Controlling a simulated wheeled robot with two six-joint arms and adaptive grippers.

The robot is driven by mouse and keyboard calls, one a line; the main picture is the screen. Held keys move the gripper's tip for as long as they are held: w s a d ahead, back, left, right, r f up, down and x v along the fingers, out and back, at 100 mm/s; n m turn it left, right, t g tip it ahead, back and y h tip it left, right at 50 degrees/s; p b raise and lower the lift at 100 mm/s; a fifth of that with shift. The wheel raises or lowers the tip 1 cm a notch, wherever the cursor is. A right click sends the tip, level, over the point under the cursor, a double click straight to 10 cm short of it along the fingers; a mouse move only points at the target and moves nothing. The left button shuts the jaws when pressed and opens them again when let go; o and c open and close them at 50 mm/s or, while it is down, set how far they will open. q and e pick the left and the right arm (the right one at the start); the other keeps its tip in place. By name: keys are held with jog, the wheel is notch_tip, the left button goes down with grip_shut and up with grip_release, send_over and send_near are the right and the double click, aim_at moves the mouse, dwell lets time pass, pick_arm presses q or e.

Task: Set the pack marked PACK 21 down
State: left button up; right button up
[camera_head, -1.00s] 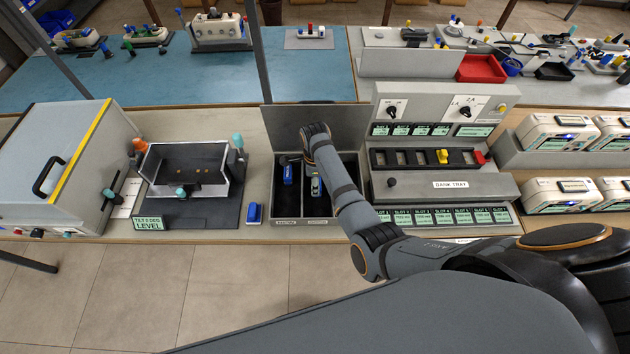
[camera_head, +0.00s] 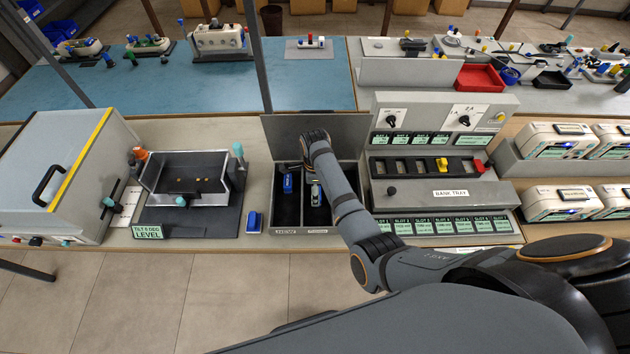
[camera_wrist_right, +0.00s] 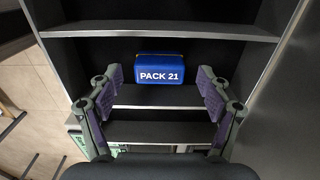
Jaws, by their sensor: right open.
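The blue pack marked PACK 21 (camera_wrist_right: 160,70) rests in a dark compartment in the right wrist view, its white lettering facing me. My right gripper (camera_wrist_right: 160,88) is open, with one finger to either side of the pack and visible gaps between. In the head view my right arm reaches over the two-compartment grey box (camera_head: 288,224), and its fingers are not clearly visible. A blue pack (camera_head: 288,184) stands in the box's left compartment and a small pale item (camera_head: 315,194) shows in the right one. I cannot tell there which is PACK 21. My left gripper is out of view.
A bank console (camera_head: 445,192) with slots and displays stands right of the box. A small blue block (camera_head: 254,222) lies left of it, beside a tilting tray (camera_head: 186,158). A grey cabinet (camera_head: 50,165) is at far left. Raised box walls surround the right gripper.

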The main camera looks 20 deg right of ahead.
notch_tip(320, 180, up, 11)
jog(key=b, duration=0.1)
jog(key=shift+f, duration=0.1)
dwell(0.5)
